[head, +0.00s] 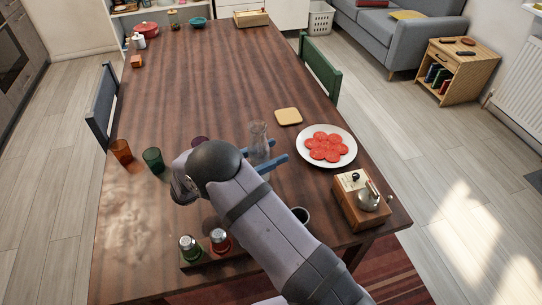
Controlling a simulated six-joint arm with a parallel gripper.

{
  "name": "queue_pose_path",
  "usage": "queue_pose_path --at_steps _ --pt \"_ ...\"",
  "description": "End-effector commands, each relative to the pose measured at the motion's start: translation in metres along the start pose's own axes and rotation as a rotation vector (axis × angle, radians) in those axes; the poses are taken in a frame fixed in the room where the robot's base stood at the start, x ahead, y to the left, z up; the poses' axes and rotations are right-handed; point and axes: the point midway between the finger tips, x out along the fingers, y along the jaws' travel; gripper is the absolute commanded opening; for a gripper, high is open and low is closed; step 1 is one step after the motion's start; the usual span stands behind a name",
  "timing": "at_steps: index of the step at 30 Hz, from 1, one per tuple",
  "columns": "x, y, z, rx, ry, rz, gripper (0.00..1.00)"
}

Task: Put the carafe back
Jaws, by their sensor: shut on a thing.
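The carafe (258,133) is clear glass and stands upright in the head view, right of the middle of the dark wooden table (215,85). My gripper (270,151) has its two blue fingers on either side of the carafe and is shut on it. The lower part of the carafe is partly hidden by the fingers. I cannot tell whether its base touches the table.
A white plate (352,157) of red slices lies to the right. A wooden grinder (360,202), a dark cup (301,216) and shakers (190,247) stand nearer. Orange (121,151), green (153,160) and purple (201,142) glasses are left. The table's far middle is clear.

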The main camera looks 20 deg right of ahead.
Motion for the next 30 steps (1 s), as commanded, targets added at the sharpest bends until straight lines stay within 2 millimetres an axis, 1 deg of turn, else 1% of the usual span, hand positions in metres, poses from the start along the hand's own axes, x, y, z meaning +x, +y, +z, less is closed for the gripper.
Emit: queue_pose_path --at_steps 1,4,17,18,20,21,30 --pt "0.0 0.0 -0.005 -0.001 -0.002 0.0 0.11" --pt "0.0 0.0 -0.012 0.0 -0.001 0.0 0.11" --pt "0.0 0.0 -0.016 0.001 -0.001 0.0 0.11" --pt "0.0 0.0 -0.017 0.0 0.0 0.0 0.47" --pt "0.0 0.0 -0.017 0.001 0.0 0.0 0.62" --pt "0.0 0.0 -0.017 0.0 0.0 0.0 0.64" --pt "0.0 0.0 -0.015 0.0 0.0 0.0 0.64"
